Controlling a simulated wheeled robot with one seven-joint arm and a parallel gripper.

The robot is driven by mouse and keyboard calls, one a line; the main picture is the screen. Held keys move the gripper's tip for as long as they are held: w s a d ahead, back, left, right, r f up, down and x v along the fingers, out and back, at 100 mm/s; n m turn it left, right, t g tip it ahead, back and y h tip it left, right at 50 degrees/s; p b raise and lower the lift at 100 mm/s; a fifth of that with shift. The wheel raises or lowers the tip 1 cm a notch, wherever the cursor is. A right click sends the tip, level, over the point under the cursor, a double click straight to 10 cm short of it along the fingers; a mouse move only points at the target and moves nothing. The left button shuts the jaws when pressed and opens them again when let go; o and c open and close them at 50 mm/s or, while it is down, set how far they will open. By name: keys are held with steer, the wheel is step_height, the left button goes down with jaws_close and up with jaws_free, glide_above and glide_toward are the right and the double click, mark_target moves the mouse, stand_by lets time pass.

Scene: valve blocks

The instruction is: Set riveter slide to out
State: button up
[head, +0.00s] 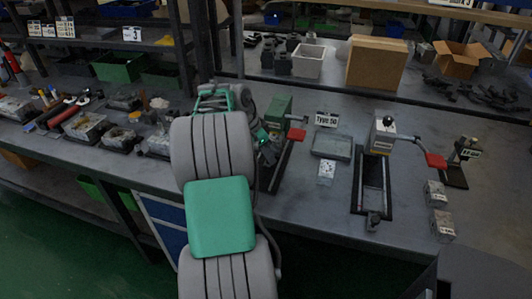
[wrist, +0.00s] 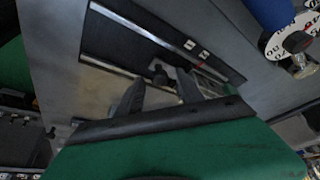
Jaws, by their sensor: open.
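In the wrist view a black slide frame (wrist: 125,42) with bright rails runs diagonally. A small dark block (wrist: 160,74) sits at its lower part. My gripper (wrist: 160,92) is open, its two dark fingers spread at the near side of the block; whether they touch it I cannot tell. In the head view a green press with a red lever (head: 297,134) stands beside my arm, its dark rail (head: 281,172) reaching toward the table's front. My arm hides part of it and most of my gripper. A second, pale press (head: 383,132) with its own black frame stands to the right.
A shallow grey tray (head: 331,147) and a "Type 50" sign (head: 327,119) stand between the presses. Small metal blocks (head: 436,194) lie at the right. Tools and parts crowd the left bench. A numbered dial (wrist: 298,42) shows in the wrist view's upper right.

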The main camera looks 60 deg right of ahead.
steer(key=shift+c, duration=0.3)
jaws_close()
stand_by(1.0)
